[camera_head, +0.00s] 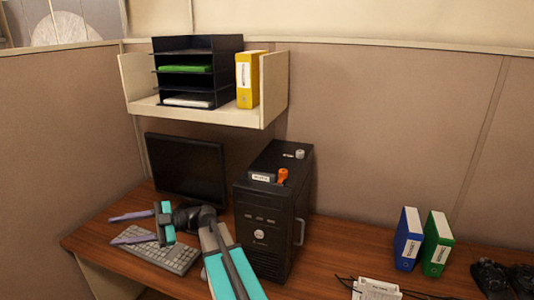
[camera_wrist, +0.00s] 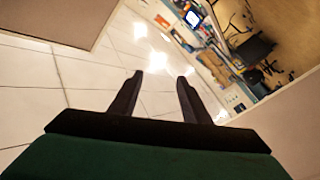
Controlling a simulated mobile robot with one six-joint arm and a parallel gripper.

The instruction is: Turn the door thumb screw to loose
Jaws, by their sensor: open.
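A black computer tower (camera_head: 262,215) stands upright on the desk. An orange knob (camera_head: 283,175) sits on its top near the front, beside a white label (camera_head: 261,178). A grey knob (camera_head: 299,154) sits further back on the top, with a small light label beside it. I cannot read the labels or tell which knob is the door thumb screw. A grey handle (camera_head: 299,232) is on the tower's right side. My gripper (camera_head: 112,229) is open and empty, left of the tower above the keyboard. In the wrist view its two fingers (camera_wrist: 160,79) are apart with nothing between them.
A monitor (camera_head: 185,168) and a keyboard (camera_head: 157,250) are left of the tower. A shelf (camera_head: 273,90) with black trays (camera_head: 197,45) and a yellow binder (camera_head: 247,80) hangs above. Blue (camera_head: 408,240) and green (camera_head: 437,243) binders stand right. Desk between tower and binders is mostly clear.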

